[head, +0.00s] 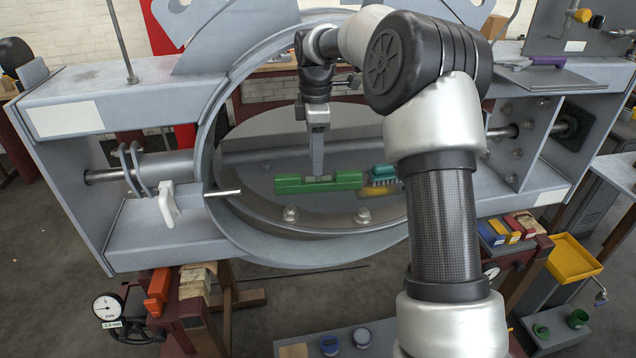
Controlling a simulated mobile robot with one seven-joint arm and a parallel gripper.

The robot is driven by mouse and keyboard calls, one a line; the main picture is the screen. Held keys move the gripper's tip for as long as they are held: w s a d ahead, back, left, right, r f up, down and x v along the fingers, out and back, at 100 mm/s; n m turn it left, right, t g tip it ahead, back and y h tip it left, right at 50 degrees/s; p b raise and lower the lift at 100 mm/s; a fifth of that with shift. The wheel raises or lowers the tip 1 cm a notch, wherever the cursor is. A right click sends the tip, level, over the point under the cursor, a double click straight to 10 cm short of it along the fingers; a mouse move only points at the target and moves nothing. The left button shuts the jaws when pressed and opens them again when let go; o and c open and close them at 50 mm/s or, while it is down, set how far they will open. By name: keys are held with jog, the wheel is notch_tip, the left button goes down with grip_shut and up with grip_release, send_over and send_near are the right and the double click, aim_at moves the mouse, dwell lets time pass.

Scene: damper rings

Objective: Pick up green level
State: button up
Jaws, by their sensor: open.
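The green level (290,185) is a long bar lying on the grey metal disc inside the large ring, near the middle of the head view. My gripper (317,174) points down from above, with its fingers at the middle of the level. The jaws are open. The near finger hides part of the level's top, and I cannot tell whether the fingers touch it.
A teal brush (382,174) lies just right of the level, partly behind my arm. Bolt heads (290,214) stand on the disc's near edge. The ring wall (207,150) surrounds the disc. A white handle (168,203) sticks out at left.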

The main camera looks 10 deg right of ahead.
aim_at(318, 182)
jog(key=shift+s+d+f, duration=0.1)
jog(key=shift+d+f, duration=0.05)
jog(key=shift+f, duration=1.4)
jog(key=shift+s+d+f, duration=0.1)
jog(key=shift+f, duration=1.4)
jog(key=shift+w, duration=0.1)
grip_shut()
